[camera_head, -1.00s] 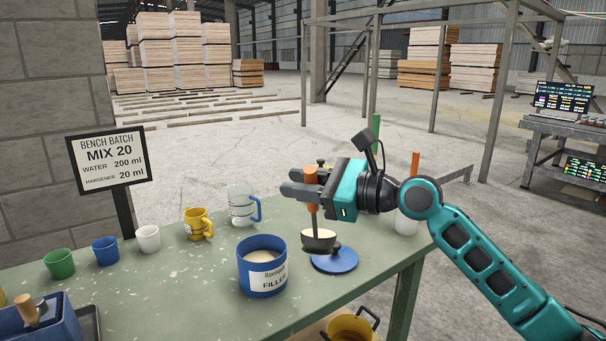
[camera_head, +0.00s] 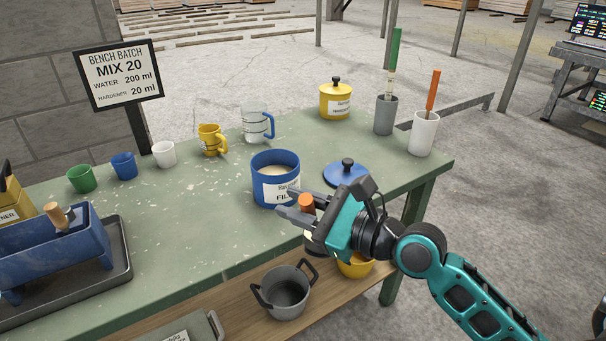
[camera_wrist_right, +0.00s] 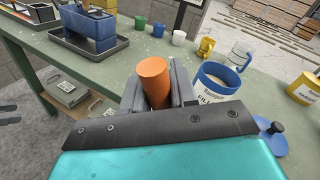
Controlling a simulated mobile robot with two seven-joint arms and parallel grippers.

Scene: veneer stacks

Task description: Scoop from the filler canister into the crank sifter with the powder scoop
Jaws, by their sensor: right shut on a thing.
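My right gripper (camera_head: 297,205) is shut on the orange handle (camera_head: 306,203) of the powder scoop, which also shows between the fingers in the right wrist view (camera_wrist_right: 154,82). The scoop's dark bowl (camera_head: 316,246) hangs below, partly hidden by the gripper, with a little pale content visible. The blue filler canister (camera_head: 262,190) stands open on the bench with pale powder inside, just behind the gripper. The blue crank sifter (camera_head: 60,262), with a wooden knob, sits at the bench's left in a dark tray (camera_head: 122,262).
A blue lid (camera_head: 345,176) lies right of the canister. Cups and jugs (camera_head: 210,141) line the back edge. A yellow canister (camera_head: 335,100) and two tool holders (camera_head: 424,135) stand at right. A grey pot (camera_head: 287,295) sits on the lower shelf. Bench between sifter and canister is clear.

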